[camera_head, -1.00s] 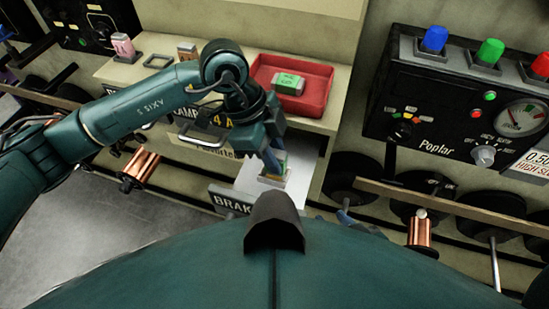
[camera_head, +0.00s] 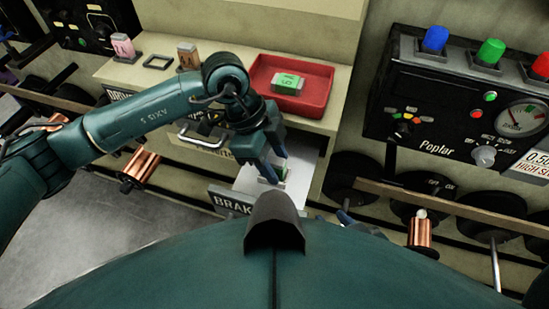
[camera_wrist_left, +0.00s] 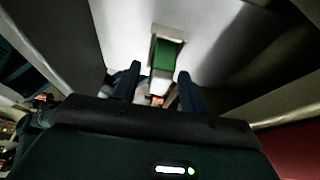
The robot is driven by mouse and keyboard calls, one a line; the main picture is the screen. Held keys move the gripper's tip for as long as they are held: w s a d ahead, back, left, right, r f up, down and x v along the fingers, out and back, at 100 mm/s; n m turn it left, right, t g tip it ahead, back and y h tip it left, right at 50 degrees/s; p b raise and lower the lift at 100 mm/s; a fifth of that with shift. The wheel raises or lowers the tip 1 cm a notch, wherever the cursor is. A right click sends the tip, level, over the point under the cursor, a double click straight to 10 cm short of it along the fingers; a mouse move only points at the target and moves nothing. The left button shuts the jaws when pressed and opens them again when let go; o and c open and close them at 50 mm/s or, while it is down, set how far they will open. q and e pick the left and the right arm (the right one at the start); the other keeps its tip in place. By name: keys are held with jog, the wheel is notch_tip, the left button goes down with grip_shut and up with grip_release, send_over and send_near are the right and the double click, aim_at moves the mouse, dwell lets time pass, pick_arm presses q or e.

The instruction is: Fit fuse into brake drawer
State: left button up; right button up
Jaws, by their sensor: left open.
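A green fuse (camera_head: 281,173) is in the open brake drawer (camera_head: 243,187), below my left gripper (camera_head: 274,170). In the left wrist view the fuse (camera_wrist_left: 167,56) stands in a pale frame on the white drawer floor (camera_wrist_left: 210,38). I cannot tell how deep it sits. The left gripper is open, its fingers (camera_wrist_left: 159,76) spread apart near the fuse and holding nothing. My right gripper (camera_head: 347,217) barely shows at the lower middle, mostly hidden by my body; its jaws cannot be made out.
A red tray (camera_head: 322,103) on the counter holds another green fuse (camera_head: 289,82). Left of it are a brown fuse (camera_head: 188,54), an empty frame (camera_head: 158,62) and a pink fuse (camera_head: 122,45). A black control panel (camera_head: 440,125) and reels stand at the right.

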pick_arm(q)
jog(key=v, duration=1.2)
